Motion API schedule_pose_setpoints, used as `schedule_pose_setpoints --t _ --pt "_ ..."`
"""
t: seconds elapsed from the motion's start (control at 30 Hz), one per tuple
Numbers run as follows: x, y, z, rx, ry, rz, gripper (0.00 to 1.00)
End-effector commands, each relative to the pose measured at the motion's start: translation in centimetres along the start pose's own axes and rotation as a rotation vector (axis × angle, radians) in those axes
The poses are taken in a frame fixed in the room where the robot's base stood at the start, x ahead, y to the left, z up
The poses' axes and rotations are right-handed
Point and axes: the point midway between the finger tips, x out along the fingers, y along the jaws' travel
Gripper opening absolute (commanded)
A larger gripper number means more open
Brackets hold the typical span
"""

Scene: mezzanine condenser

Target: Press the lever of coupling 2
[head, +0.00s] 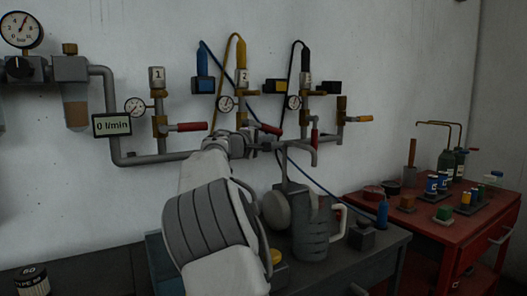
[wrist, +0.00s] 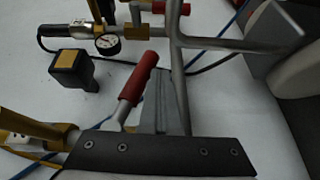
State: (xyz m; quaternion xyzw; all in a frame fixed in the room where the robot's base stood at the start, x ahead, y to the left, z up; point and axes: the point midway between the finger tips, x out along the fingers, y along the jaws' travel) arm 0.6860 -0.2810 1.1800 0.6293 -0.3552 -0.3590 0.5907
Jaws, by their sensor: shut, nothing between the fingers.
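Coupling 2 (head: 241,92) is the middle branch on the wall, marked with a 2 and fed by a yellow hose. Its red lever (head: 268,129) points right and slightly down; in the wrist view the red lever (wrist: 138,78) slants up from the lower left. My gripper (wrist: 166,112) is shut and empty, its fingers close beside the lever, on its right in the wrist view. Whether they touch it cannot be told. In the head view my gripper (head: 248,146) is just below the lever, its fingertips mostly hidden, and my arm covers the lower part of coupling 2.
Coupling 1 (head: 157,90) is on the left with a red lever (head: 188,127). Coupling 3 (head: 305,90) is on the right, its red lever (head: 314,138) hanging down. A flow display (head: 112,125) reads 0 l/min. A jug (head: 312,232) stands on the bench below.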

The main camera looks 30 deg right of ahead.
Motion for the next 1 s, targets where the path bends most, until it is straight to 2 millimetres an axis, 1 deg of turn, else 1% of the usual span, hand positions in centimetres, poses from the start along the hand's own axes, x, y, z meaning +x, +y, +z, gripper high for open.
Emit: schedule_pose_setpoints --t 0.1,0.4,1.0 --pt "0.4 0.7 0.2 0.000 -0.001 0.001 0.00" --pt "0.9 1.6 0.5 0.000 -0.001 0.000 0.00" --pt "1.1 1.9 0.6 0.001 -0.001 -0.001 0.00"
